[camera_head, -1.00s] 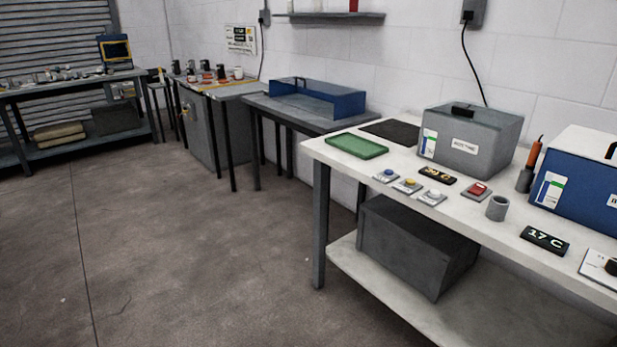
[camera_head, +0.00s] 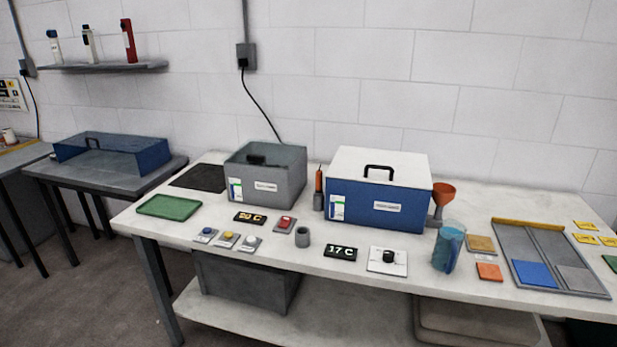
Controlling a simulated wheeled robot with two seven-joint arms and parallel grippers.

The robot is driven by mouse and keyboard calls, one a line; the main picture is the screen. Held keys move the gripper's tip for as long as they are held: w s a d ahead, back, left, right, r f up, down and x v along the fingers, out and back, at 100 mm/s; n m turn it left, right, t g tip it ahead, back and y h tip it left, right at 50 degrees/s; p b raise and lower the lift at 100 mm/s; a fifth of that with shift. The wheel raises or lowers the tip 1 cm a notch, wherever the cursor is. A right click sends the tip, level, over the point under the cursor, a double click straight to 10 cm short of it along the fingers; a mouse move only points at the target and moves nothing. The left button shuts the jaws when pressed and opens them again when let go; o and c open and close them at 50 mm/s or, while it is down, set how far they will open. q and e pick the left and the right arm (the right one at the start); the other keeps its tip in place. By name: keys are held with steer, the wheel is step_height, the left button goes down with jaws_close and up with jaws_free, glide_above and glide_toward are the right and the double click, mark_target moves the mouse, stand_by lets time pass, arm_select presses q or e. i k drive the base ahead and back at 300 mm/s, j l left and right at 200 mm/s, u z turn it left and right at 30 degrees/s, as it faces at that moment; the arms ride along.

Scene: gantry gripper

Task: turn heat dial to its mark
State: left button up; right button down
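The heat dial (camera_head: 388,257) is a black knob on a white plate (camera_head: 376,267) near the front edge of the white table, right of centre. The mark on its plate is too small to make out. A black display (camera_head: 341,253) reading "17 C" lies just left of the plate. A blue box with a white lid and black handle (camera_head: 378,190) stands behind them. Neither of my grippers is in view.
Left of the dial are a grey cup (camera_head: 303,236), a red button (camera_head: 285,224), several small buttons and a "20 C" display (camera_head: 250,218). Right of it are a blue jug (camera_head: 448,247) and a partitioned tray (camera_head: 499,249).

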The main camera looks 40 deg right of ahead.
mark_target(388, 256)
steer(key=z, duration=1.65)
